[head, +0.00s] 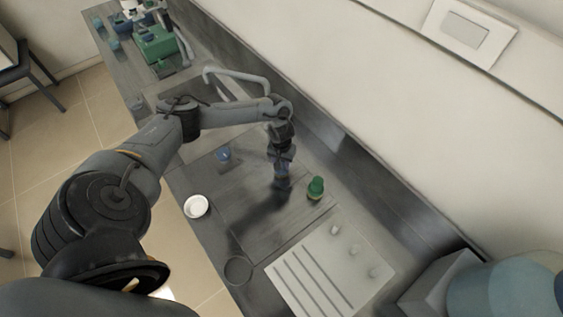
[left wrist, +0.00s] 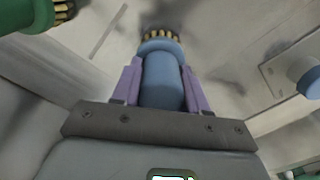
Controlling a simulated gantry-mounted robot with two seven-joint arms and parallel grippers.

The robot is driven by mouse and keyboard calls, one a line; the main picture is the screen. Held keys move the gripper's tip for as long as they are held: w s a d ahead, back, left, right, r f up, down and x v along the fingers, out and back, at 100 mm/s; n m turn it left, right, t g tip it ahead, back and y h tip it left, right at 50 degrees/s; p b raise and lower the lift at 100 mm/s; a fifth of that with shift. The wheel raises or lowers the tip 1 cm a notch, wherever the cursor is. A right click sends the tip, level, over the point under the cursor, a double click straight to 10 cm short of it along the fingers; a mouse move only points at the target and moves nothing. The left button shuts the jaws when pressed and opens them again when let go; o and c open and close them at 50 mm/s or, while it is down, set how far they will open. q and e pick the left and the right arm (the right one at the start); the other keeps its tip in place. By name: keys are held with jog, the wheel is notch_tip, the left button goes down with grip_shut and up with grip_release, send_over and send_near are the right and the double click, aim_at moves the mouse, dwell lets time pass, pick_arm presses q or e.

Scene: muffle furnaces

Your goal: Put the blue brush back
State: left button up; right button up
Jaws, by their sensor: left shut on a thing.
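My left gripper (head: 282,180) reaches down over the middle of the counter in the head view. In the left wrist view its purple fingers (left wrist: 158,88) are shut on the blue brush (left wrist: 163,78), one on each side of its body. The brush's pale yellow bristles point away from the gripper. In the head view the brush is mostly hidden by the gripper; I cannot tell whether it touches the counter. A green brush (head: 316,187) stands just right of the gripper, and it also shows at the top left of the left wrist view (left wrist: 28,14). My right gripper is not in view.
A white dish (head: 196,206) and a dark ring (head: 238,270) lie near the counter's front edge. A small blue object (head: 223,154) sits left of the gripper. A slotted light panel (head: 300,284) lies nearer, with several round knobs. A tap (head: 238,78) and sink lie farther back.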

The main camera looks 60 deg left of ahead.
pick_arm(q)
jog(key=shift+f, duration=0.1)
jog(key=o, duration=0.9)
jog(key=shift+o, duration=0.2)
notch_tip(320, 180, up, 12)
jog(key=shift+r+p, duration=0.15)
jog(key=shift+p, duration=0.75)
jog(key=shift+s, duration=0.1)
